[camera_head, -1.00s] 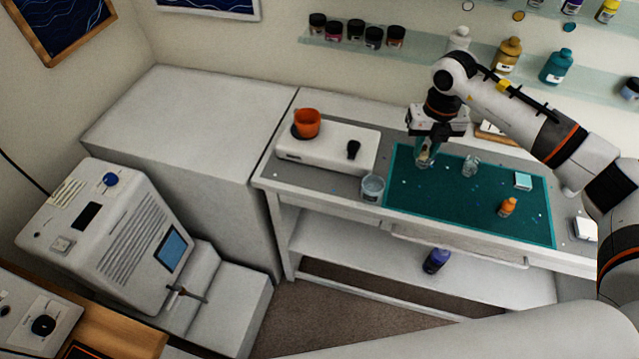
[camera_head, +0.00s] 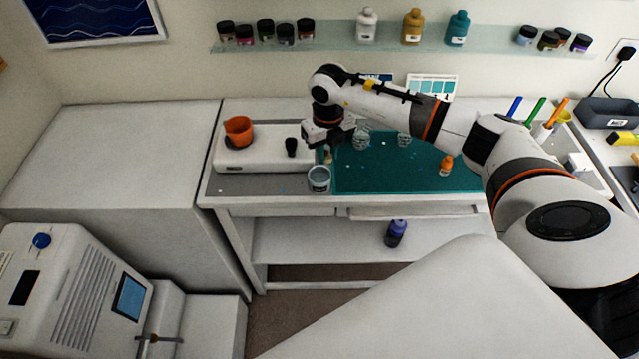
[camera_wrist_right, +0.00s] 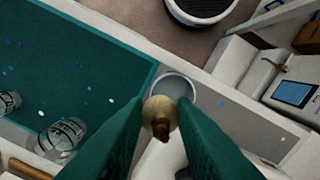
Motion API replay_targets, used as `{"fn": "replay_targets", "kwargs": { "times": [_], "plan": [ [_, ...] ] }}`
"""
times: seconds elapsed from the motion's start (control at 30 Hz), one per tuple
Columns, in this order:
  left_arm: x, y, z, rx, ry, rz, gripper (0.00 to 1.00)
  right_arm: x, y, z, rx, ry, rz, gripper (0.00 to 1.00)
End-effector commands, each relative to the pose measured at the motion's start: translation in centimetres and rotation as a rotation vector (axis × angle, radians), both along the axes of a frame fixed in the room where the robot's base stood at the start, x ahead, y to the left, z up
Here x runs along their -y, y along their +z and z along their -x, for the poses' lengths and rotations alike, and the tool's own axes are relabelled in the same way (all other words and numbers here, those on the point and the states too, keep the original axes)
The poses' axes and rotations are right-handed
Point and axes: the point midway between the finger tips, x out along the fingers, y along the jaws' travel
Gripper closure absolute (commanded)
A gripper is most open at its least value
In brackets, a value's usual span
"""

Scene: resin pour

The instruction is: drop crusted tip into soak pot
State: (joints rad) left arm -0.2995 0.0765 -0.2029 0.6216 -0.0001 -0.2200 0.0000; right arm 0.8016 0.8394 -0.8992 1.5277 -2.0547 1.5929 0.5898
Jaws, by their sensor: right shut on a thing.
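The soak pot (camera_head: 319,183) is a small pale grey cup at the left edge of the teal mat, upright on the bench. It also shows in the wrist view (camera_wrist_right: 186,84), its mouth partly hidden by the held tip. My right gripper (camera_head: 328,151) is shut on the crusted tip (camera_wrist_right: 161,116), a tan rounded piece with a brown lump, held between teal fingers. In the head view the tip is small and just above and behind the pot; I cannot tell whether it is over the opening. My left gripper is not in view.
A white heater-like box (camera_head: 258,158) with an orange cup (camera_head: 238,130) and a small black item (camera_head: 291,147) stands left of the pot. The teal mat (camera_head: 400,180) holds two clear glasses (camera_head: 361,140) and an orange bottle (camera_head: 446,165). The mat's front is clear.

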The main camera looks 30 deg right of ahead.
Motion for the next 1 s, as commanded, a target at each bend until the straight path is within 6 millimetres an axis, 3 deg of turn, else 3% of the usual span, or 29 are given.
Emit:
{"fn": "replay_targets", "kwargs": {
  "times": [0.3, 0.33, 0.47, 0.8, 1.0],
  "plan": [
    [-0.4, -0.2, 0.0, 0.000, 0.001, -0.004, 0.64, 0.0, -0.4, 0.0, 0.001, -0.001, 0.000, 0.96],
    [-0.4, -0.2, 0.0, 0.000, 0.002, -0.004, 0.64, 0.0, -0.4, 0.0, 0.001, -0.001, 0.000, 0.71],
    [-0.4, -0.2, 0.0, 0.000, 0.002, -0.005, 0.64, 0.0, -0.4, 0.0, 0.000, -0.001, 0.000, 0.51],
    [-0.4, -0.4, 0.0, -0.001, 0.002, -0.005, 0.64, 0.0, -0.1, -0.1, 0.002, -0.001, 0.000, 0.51],
    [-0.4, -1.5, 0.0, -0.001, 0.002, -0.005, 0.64, 0.1, 2.8, -0.2, 0.007, -0.001, 0.001, 0.51]
  ]
}}
